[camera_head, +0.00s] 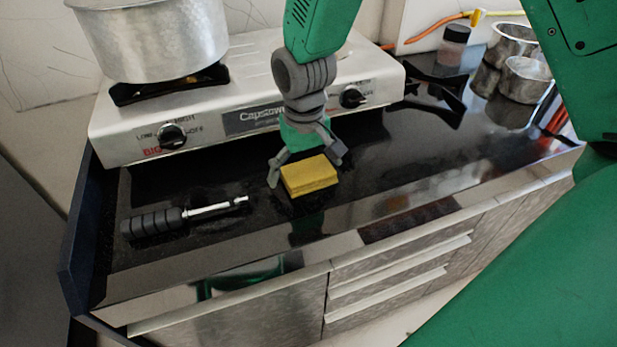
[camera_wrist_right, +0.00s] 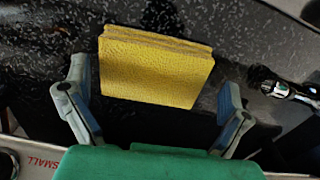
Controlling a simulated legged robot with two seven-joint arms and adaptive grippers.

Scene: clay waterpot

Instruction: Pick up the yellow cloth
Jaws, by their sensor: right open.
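The yellow cloth (camera_head: 310,176) is a folded, thick square pad on the black countertop, in front of the gas stove. My right gripper (camera_head: 306,168) is above and just behind it, with its fingers spread to either side. In the right wrist view the cloth (camera_wrist_right: 155,68) lies between and slightly beyond the two open fingers (camera_wrist_right: 152,108), with a gap on each side. The right gripper is empty. My left gripper does not show.
A silver gas stove (camera_head: 240,118) with a large metal pot (camera_head: 150,38) stands behind. Metal cups (camera_head: 525,78) and a small jar (camera_head: 453,46) stand at the back right. The counter's front edge is close.

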